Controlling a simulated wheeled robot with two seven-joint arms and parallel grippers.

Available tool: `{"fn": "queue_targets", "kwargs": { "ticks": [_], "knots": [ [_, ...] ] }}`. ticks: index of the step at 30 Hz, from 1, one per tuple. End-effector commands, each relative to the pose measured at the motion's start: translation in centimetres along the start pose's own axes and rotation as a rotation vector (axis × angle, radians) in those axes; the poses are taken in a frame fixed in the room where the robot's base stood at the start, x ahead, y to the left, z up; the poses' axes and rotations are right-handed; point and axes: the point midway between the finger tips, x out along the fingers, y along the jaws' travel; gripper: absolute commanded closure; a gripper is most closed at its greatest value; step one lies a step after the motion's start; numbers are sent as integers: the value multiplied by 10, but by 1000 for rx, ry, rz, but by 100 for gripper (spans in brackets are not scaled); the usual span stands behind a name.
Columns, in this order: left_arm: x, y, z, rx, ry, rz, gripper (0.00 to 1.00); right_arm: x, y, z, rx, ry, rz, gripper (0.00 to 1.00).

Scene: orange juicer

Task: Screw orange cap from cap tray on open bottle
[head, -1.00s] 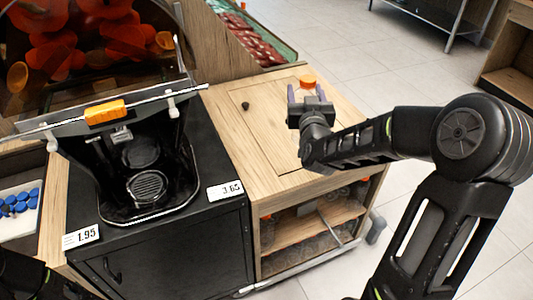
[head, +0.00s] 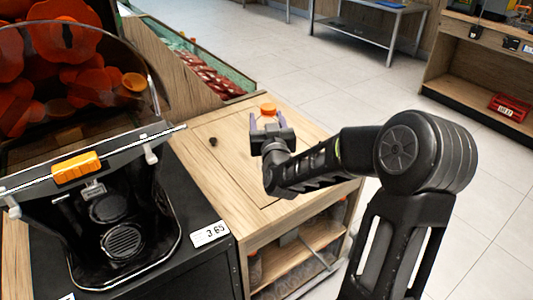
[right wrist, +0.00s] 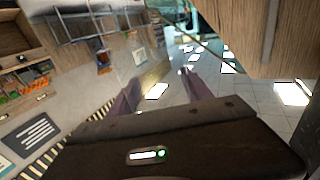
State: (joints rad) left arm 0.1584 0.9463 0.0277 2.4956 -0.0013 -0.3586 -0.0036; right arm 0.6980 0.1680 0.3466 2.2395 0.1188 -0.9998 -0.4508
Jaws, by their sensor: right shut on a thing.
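An orange cap (head: 268,108) shows at the top between the two fingers of my right gripper (head: 268,121), over the wooden cabinet top. The cap seems to sit on a clear bottle whose body is barely visible in the head view. My right gripper is shut on this see-through thing. In the right wrist view its purple fingers (right wrist: 160,92) stand apart, and the scene between them looks distorted as if through clear plastic; the cap is not seen there. My left gripper, a cap tray and a separate open bottle are not in view.
The wooden cabinet (head: 232,165) has a mostly clear top with a small dark hole. The black juicer (head: 120,215) stands to its left. A produce bin (head: 200,70) is behind. Open tiled floor lies to the right, with a metal table (head: 375,25) and shelves (head: 480,70) farther back.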

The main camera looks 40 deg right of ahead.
Motion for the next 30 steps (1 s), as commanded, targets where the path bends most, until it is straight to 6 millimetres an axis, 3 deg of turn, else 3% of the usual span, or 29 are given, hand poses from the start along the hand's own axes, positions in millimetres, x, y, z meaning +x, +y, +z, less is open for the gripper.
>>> {"fn": "queue_targets", "kwargs": {
  "ticks": [1,5,16,24,30],
  "knots": [
    [2,-1,0,0,0,0,40,0,0,12,1,-5,1,100],
    [3,-1,0,0,0,0,40,0,0,29,1,-3,1,100],
    [3,-1,0,0,0,0,40,0,0,33,1,0,0,100],
    [6,-2,0,0,0,0,40,0,0,65,2,-2,0,100],
    [5,-2,0,0,0,0,40,0,0,68,1,2,0,100]
  ]
}}
